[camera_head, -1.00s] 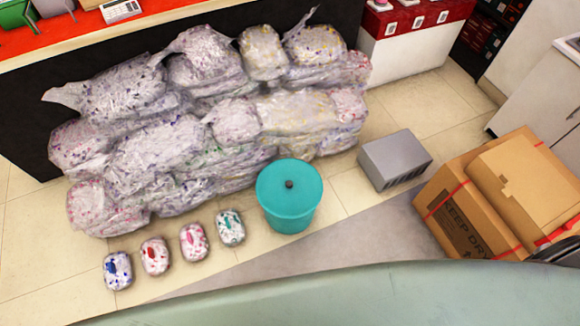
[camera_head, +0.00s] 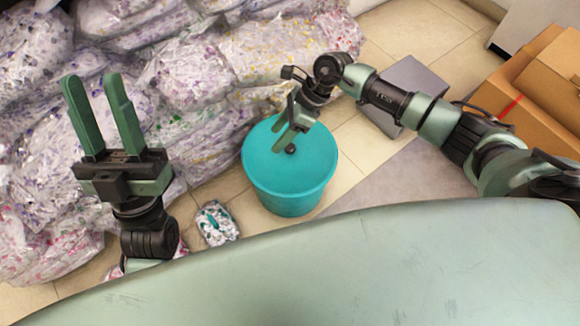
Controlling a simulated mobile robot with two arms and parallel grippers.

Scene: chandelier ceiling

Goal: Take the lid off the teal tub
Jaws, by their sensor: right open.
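The teal tub (camera_head: 290,195) stands upright on the tiled floor in the middle of the view.
Clear bags of coloured bits (camera_head: 180,70) are piled behind and left of the tub. A small bag with a teal patch (camera_head: 217,222) lies on the floor left of it. A grey box (camera_head: 418,78) and cardboard boxes (camera_head: 545,75) stand at the right, partly behind my right arm.

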